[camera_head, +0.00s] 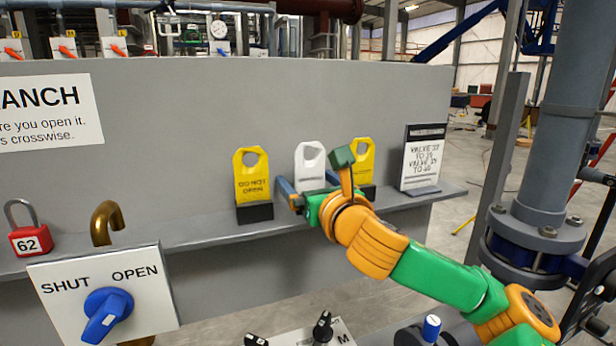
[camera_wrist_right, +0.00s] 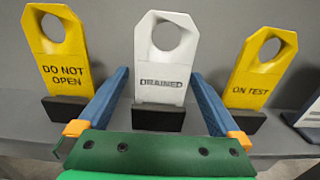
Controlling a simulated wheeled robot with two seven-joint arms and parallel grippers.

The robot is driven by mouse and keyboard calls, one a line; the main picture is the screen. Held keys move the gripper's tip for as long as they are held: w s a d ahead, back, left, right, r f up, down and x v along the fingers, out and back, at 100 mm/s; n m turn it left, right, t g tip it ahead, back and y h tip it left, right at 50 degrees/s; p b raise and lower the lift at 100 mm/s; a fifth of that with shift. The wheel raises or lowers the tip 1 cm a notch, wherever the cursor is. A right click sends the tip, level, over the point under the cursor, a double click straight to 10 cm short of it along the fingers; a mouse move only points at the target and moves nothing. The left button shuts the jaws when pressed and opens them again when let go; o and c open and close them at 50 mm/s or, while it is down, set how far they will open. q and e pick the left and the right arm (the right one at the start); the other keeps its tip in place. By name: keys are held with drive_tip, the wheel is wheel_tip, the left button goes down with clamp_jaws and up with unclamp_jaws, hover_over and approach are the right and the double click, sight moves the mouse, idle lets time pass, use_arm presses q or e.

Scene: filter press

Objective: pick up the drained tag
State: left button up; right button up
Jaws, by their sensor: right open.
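The drained tag (camera_wrist_right: 163,62) is white with a round hole and reads "DRAINED"; it stands upright in a dark base (camera_wrist_right: 158,118) on the grey shelf. In the head view the white tag (camera_head: 309,166) is partly hidden low down by my right gripper (camera_head: 303,190). In the right wrist view my right gripper (camera_wrist_right: 160,95) is open. Its blue fingers reach toward the tag, one on each side, with gaps between them and the tag. My left gripper is not in view.
A yellow "DO NOT OPEN" tag (camera_wrist_right: 60,50) stands left of the white tag, and a yellow "ON TEST" tag (camera_wrist_right: 262,70) right of it. A white sign (camera_head: 421,160) stands farther right. A red padlock (camera_head: 30,238) and brass hook (camera_head: 106,222) are at the left.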

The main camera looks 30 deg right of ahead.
sight(310, 162)
drive_tip(key=shift+c, duration=0.6)
drive_tip(key=shift+s+r, duration=0.15)
drive_tip(key=shift+s, duration=0.2)
drive_tip(key=c, duration=1.1)
drive_tip(key=shift+w, duration=0.1)
drive_tip(key=shift+c, duration=0.7)
wheel_tip(310, 162, up, 4)
drive_tip(key=shift+f, duration=0.15)
drive_tip(key=s+a+r+p, duration=0.2)
drive_tip(key=s+r+p, duration=0.1)
drive_tip(key=s+r, duration=0.9)
drive_tip(key=shift+v, duration=1)
